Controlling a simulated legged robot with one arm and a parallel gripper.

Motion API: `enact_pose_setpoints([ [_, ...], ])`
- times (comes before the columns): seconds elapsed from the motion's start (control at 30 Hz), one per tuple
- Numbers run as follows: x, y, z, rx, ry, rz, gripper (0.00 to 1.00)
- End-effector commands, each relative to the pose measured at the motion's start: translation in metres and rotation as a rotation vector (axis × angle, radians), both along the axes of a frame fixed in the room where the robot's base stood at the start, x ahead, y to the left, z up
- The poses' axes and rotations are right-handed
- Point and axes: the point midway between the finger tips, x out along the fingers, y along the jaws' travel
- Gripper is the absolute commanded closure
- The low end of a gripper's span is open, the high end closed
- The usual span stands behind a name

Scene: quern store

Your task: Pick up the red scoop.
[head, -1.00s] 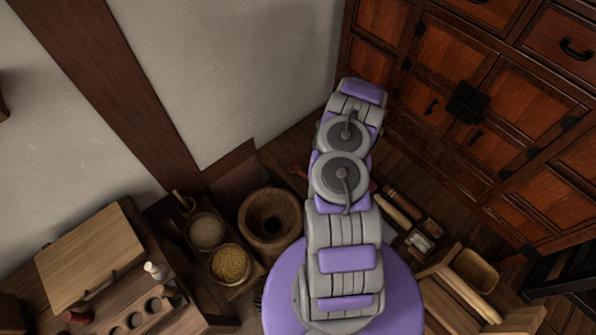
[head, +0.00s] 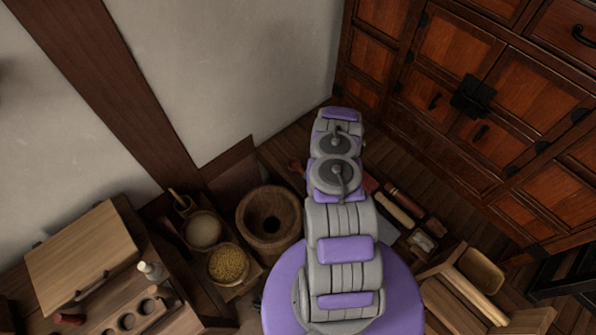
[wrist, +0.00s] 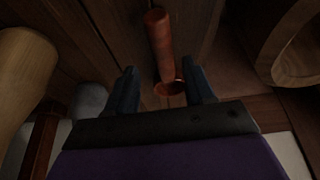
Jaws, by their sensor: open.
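The red scoop (wrist: 160,38) lies on the dark floorboards in the wrist view. Its handle points away toward the top, and its small round bowl is at the near end. My gripper (wrist: 163,72) is open, with one dark finger on each side of the scoop's bowl end. The right finger is very close to the bowl; I cannot tell whether they touch. In the head view a small red piece (head: 297,167) shows left of my arm; I cannot tell for sure that it is the scoop. My gripper is hidden behind my arm there.
A wooden mortar (head: 243,215) stands left of my arm, beside a bowl of yellow grain (head: 228,264) and a bowl of pale meal (head: 203,230). A pale wooden roller (head: 393,208) lies to the right. A wooden cabinet (head: 490,110) closes off the back right.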

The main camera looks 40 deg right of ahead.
Motion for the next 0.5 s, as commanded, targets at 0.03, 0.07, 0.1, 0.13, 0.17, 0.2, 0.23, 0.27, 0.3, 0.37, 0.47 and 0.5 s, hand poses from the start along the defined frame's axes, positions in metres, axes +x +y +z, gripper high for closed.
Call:
enact_pose_setpoints([
  [0.03, 0.001, 0.0, -0.003, 0.0, 0.0, 0.0, 0.47],
  [0.07, 0.002, 0.0, -0.005, -0.001, 0.0, 0.0, 0.47],
  [0.1, 0.003, 0.001, -0.008, -0.001, 0.0, 0.0, 0.47],
  [0.13, 0.005, 0.002, -0.012, -0.001, 0.0, 0.001, 0.47],
  [0.17, 0.007, 0.003, -0.016, -0.002, 0.0, 0.0, 0.47],
  [0.2, 0.009, 0.004, -0.022, -0.002, 0.001, 0.0, 0.47],
  [0.23, 0.011, 0.006, -0.027, -0.002, 0.001, 0.001, 0.47],
  [0.27, 0.013, 0.007, -0.031, -0.002, 0.002, 0.001, 0.47],
  [0.3, 0.015, 0.008, -0.036, -0.002, 0.002, 0.001, 0.47],
  [0.37, 0.018, 0.008, -0.042, -0.002, 0.002, 0.001, 0.47],
  [0.47, 0.022, 0.007, -0.047, -0.003, 0.0, -0.001, 0.47],
  [0.5, 0.022, 0.007, -0.048, -0.003, 0.0, -0.001, 0.47],
])
